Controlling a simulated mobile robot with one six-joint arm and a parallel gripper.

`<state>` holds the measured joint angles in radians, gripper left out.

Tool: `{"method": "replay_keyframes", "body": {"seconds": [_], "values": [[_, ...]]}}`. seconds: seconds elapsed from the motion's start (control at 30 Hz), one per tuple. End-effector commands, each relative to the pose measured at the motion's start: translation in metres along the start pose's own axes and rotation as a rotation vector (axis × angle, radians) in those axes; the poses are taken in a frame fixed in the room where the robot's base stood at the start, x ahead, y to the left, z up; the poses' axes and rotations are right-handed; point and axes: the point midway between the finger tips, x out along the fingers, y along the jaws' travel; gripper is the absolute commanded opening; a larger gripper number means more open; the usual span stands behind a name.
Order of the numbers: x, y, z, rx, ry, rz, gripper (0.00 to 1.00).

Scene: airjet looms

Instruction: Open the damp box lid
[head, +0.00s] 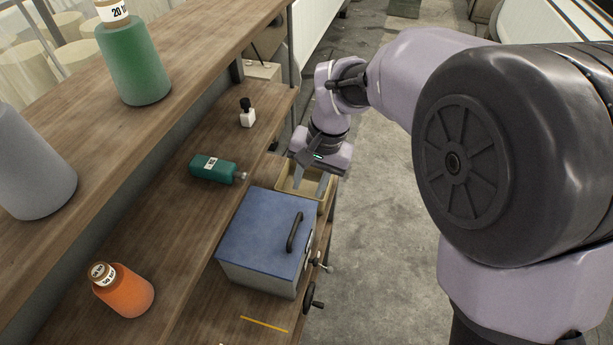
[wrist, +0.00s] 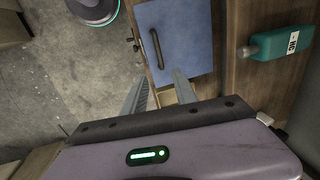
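The damp box (head: 256,277) is a light grey box with a blue lid (head: 262,225). The lid lies flat and closed, with a black bar handle (head: 295,232) near its right side. In the wrist view the blue lid (wrist: 186,35) and its handle (wrist: 156,48) show just beyond my fingers. My gripper (head: 311,184) is above a small tan tray (head: 287,181), behind the box in the head view. In the wrist view my gripper (wrist: 160,77) has its two fingers apart with nothing between them. It is apart from the handle.
A teal bottle (head: 212,168) lies on the shelf left of the box. Open floor (head: 375,240) lies to the right.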

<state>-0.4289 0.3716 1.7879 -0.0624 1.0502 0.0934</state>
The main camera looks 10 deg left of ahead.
Motion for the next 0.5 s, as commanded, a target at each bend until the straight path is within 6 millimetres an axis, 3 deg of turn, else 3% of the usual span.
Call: {"method": "replay_keyframes", "body": {"seconds": [0.03,0.3,0.5], "values": [[0.017,0.002,0.001,0.001,-0.004,0.002,0.34],[0.1,0.002,0.002,0.002,-0.004,0.003,0.34],[0.141,0.002,0.001,0.002,-0.002,0.001,0.34]]}}
